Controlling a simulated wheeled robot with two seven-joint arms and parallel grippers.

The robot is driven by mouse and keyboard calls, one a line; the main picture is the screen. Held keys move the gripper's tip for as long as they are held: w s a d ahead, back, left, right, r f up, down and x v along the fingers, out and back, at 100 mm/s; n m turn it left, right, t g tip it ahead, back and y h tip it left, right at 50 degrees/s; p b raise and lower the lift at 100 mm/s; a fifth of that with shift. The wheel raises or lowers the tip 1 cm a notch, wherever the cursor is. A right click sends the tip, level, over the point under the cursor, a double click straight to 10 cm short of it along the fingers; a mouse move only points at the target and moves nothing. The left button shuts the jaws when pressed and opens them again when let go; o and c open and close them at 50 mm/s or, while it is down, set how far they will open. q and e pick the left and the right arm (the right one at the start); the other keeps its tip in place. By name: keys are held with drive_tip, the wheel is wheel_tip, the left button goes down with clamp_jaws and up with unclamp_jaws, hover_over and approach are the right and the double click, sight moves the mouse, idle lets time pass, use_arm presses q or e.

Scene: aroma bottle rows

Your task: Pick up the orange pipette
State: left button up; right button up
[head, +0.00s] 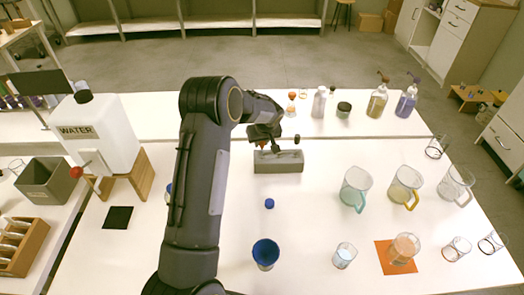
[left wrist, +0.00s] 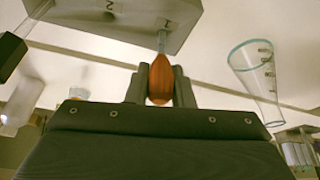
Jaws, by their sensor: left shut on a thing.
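The orange pipette (left wrist: 160,82) shows in the left wrist view, its orange bulb between the two fingers of my left gripper (left wrist: 160,86). Its clear stem runs up toward a grey block (left wrist: 140,18); I cannot tell whether the tip is still inside the block. In the head view my left gripper (head: 268,142) is above the grey block (head: 278,162), and the pipette is mostly hidden by it. My left gripper is shut on the orange bulb. My right gripper is not in view.
Graduated beakers with teal (head: 356,187) and yellow (head: 405,186) handles stand right of the block. A blue cup (head: 265,252) and small blue cap (head: 269,203) are in front. Bottles (head: 377,102) line the back. A white water tank (head: 97,135) stands at left.

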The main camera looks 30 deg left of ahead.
use_arm(q)
wheel_tip(320, 180, up, 10)
drive_tip(key=shift+r+b, duration=0.1)
drive_tip(key=shift+b, duration=0.8)
